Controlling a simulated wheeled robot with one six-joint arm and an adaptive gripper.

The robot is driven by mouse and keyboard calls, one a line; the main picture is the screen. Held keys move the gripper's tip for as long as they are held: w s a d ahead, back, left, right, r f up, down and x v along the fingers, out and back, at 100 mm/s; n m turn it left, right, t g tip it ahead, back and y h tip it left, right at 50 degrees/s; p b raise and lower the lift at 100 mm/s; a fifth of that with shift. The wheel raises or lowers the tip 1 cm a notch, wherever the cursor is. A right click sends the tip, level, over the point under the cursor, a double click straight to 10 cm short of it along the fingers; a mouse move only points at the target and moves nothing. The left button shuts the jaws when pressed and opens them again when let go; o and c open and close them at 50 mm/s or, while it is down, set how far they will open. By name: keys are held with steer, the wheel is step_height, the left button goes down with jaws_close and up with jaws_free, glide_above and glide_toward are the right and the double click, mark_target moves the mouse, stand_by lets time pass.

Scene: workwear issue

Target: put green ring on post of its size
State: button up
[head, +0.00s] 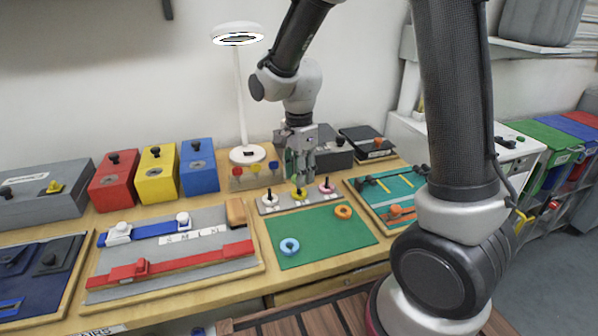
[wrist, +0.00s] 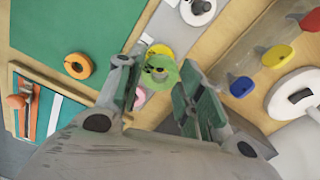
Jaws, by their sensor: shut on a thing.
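The green ring (wrist: 161,72) is between my fingertips in the wrist view, and my gripper (wrist: 158,82) is shut on it. In the head view my gripper (head: 299,176) points down above the rack of posts, close over the yellow post base (head: 299,194). The rack has a white base (head: 269,199), a yellow one and a pink one (head: 326,186), each with a post. In the wrist view the yellow base (wrist: 160,50) lies partly behind the ring, and the pink base (wrist: 140,97) is partly hidden by a finger. I cannot tell whether the ring is around a post.
A blue ring (head: 289,247) and an orange ring (head: 343,212) lie on the green mat (head: 315,240) in front of the rack. A lamp (head: 246,155) and a board with coloured knobs (head: 254,175) stand behind. Dark boxes (head: 334,153) stand behind my gripper.

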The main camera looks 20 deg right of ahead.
steer(key=shift+f, duration=0.6)
stand_by(0.3)
steer(key=o, duration=1.2)
steer(key=shift+c, duration=0.2)
steer(key=shift+r, duration=0.1)
steer(key=shift+r, duration=3.45)
